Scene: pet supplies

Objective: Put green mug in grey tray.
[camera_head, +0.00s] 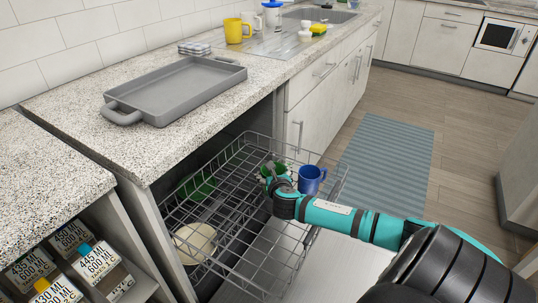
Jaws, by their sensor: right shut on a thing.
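The green mug (267,170) is in the wire dish rack, mostly hidden behind my right gripper (277,182). My right gripper is shut on the mug, at the right part of the rack. The fingertips are small and partly hidden. The grey tray (180,92) lies on the speckled counter at the upper left, with a handle at each end. It looks empty. My left gripper is not in view.
The wire rack (222,222) is pulled out below the counter (65,100). A blue mug (311,178) stands right of my gripper. A green bowl (198,186) and a cream plate (196,243) sit in the rack. A folded cloth (194,48) and yellow mug (235,32) are behind the tray.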

